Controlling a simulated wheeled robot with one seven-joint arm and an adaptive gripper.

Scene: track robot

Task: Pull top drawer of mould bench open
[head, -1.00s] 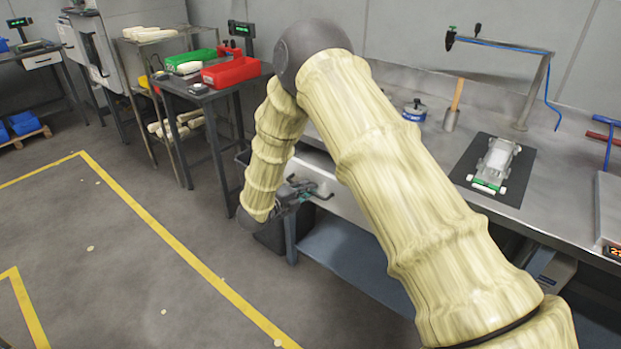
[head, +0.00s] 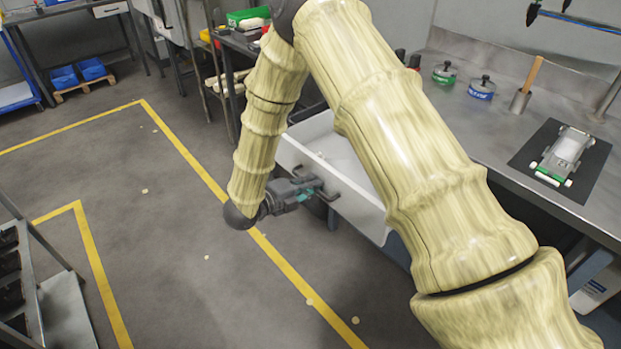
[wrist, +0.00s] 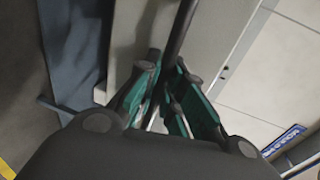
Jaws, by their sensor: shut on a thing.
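The mould bench (head: 513,186) has a grey metal top and stands at the right in the head view. Its white top drawer (head: 352,200) is pulled out from under the bench top, and part of its inside shows behind my arm. A dark bar handle (head: 322,188) sits on the drawer front. My gripper (head: 312,187) is shut on this handle. In the wrist view my gripper's green-padded fingers (wrist: 172,108) are around the dark handle bar (wrist: 181,35), close to the pale drawer front (wrist: 213,45). My arm hides part of the drawer and bench.
Open floor (head: 180,235) lies left of the drawer. A shelf rack (head: 45,290) stands at lower left.

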